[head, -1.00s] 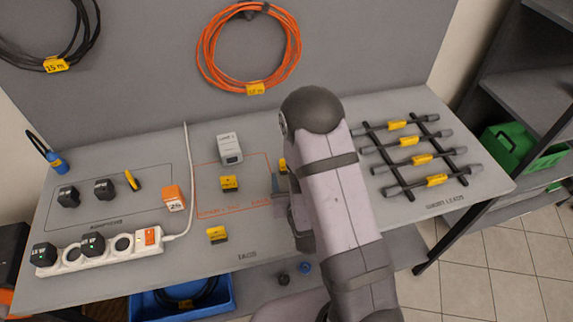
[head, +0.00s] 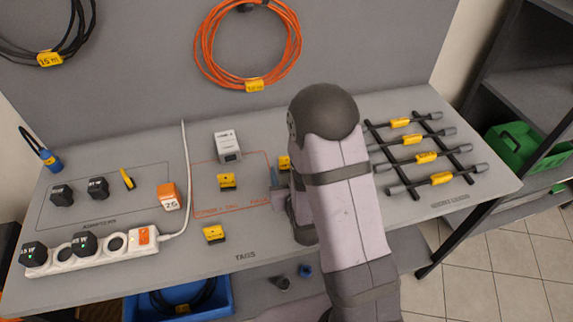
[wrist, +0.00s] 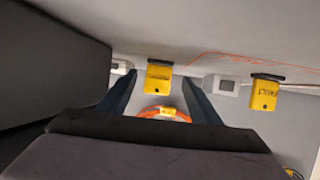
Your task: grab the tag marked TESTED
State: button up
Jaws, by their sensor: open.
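Several yellow tags stand on the grey bench. One tag (head: 228,181) is inside the red outline, one (head: 214,234) is near the front edge, and one (head: 284,163) is partly hidden by my arm. Their print is too small to read in the head view. In the wrist view, my gripper (wrist: 159,78) is open, with a yellow tag (wrist: 158,76) seen between its fingers, apparently beyond them; I cannot read its print. Another yellow tag (wrist: 265,94), to the right, seems to read FAULT. I cannot make out the word TESTED on any tag.
A white box (head: 228,145) stands behind the tags. A power strip (head: 95,252), an orange block (head: 169,196) and black adapters lie left. A rack of dark leads (head: 420,158) is right of my arm. An orange cable coil (head: 250,45) hangs on the back panel.

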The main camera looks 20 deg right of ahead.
aim_at(287, 168)
jog(key=p+x, duration=0.1)
jog(key=x, duration=0.2)
jog(key=shift+w+d+r+p, duration=0.1)
jog(key=shift+w+p, duration=0.2)
jog(key=shift+p, duration=0.05)
jog(key=shift+w+f, duration=0.3)
jog(key=shift+w, duration=0.3)
jog(key=c, duration=1.1)
